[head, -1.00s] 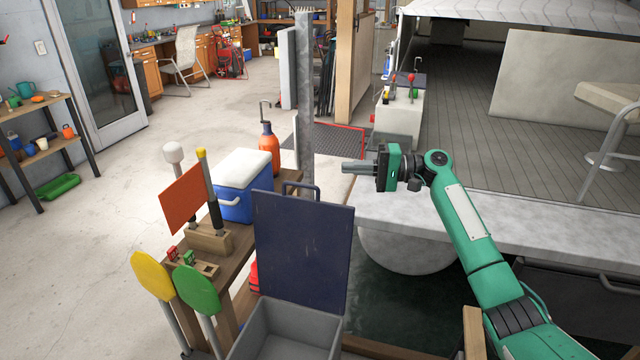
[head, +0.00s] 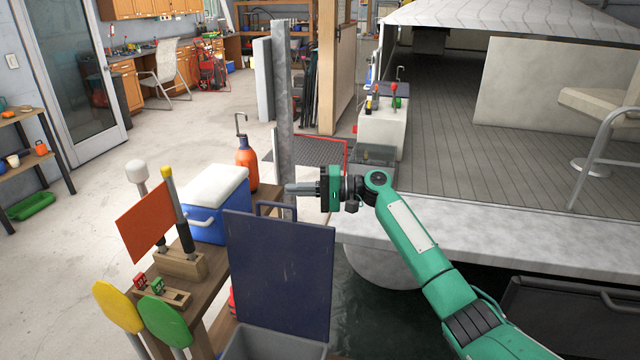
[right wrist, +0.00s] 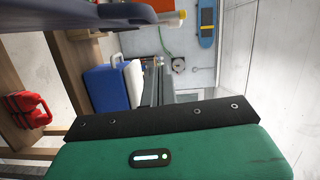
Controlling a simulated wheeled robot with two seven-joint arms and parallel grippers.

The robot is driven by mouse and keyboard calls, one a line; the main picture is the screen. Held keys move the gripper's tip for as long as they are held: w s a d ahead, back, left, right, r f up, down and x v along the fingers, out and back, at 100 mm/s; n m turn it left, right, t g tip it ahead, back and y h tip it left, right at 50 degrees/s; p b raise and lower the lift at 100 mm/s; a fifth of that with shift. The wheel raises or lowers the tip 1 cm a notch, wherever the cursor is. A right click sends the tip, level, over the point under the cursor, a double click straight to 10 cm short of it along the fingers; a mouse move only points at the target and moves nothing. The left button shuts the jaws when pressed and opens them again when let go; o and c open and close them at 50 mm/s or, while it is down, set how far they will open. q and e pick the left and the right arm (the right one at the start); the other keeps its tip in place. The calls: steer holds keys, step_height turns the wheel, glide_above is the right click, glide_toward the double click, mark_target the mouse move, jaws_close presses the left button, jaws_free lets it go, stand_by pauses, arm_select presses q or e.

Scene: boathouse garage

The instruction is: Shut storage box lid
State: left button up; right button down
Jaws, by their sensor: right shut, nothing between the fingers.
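The storage box (head: 262,345) is a grey open bin at the bottom of the head view, cut off by the frame edge. Its dark blue lid (head: 280,275) stands raised, nearly upright, with a loop handle (head: 277,207) on its top edge. My right gripper (head: 290,188) is shut and empty. In the head view its fingers point left, just above the handle; I cannot tell whether they touch it. The right wrist view shows my green gripper body and grey fingers (right wrist: 156,82). My left gripper is not in view.
A wooden bench left of the lid holds a blue-and-white cooler (head: 212,208), an orange bottle (head: 247,160) and tool holders. Yellow (head: 115,305) and green (head: 163,322) paddles stand at its front. A grey post (head: 284,110) rises behind the gripper. A pale ledge (head: 470,235) runs right.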

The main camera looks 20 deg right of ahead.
steer(key=s+a+p, duration=0.1)
steer(key=s+a, duration=0.1)
steer(key=s, duration=0.1)
steer(key=shift+s+a+f+p, duration=0.1)
steer(key=shift+s+a+p, duration=0.15)
steer(key=shift+p, duration=0.1)
steer(key=shift+s, duration=0.1)
